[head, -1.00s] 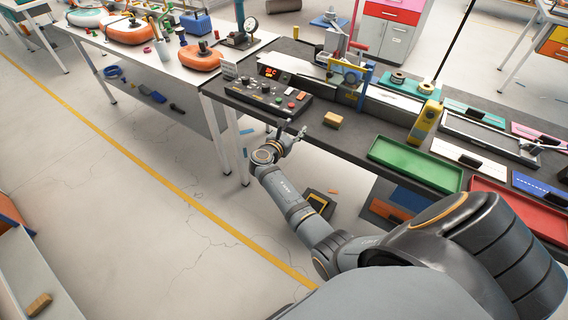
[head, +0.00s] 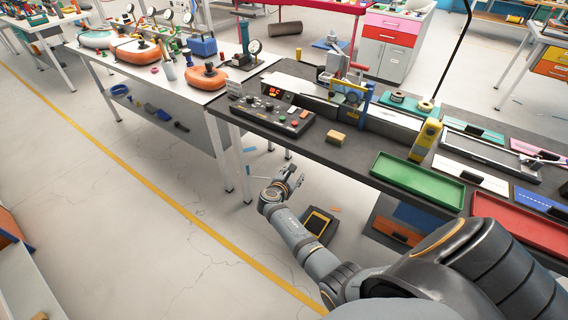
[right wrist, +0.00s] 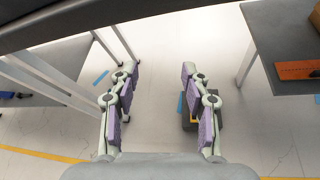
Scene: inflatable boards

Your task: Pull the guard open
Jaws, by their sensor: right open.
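The sealing machine on the black bench has a blue and yellow part (head: 347,92) at its middle, in front of a long metal bar (head: 395,124). I cannot tell for sure which part is the guard. The control box (head: 273,115) with a red display and coloured buttons is at its left. My right gripper (head: 292,183) is open and empty, in front of the bench and apart from the machine. In the right wrist view its two fingers (right wrist: 160,70) are spread with floor between them. My left gripper is not in view.
A dark box (head: 318,226) stands on the floor near my right gripper.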

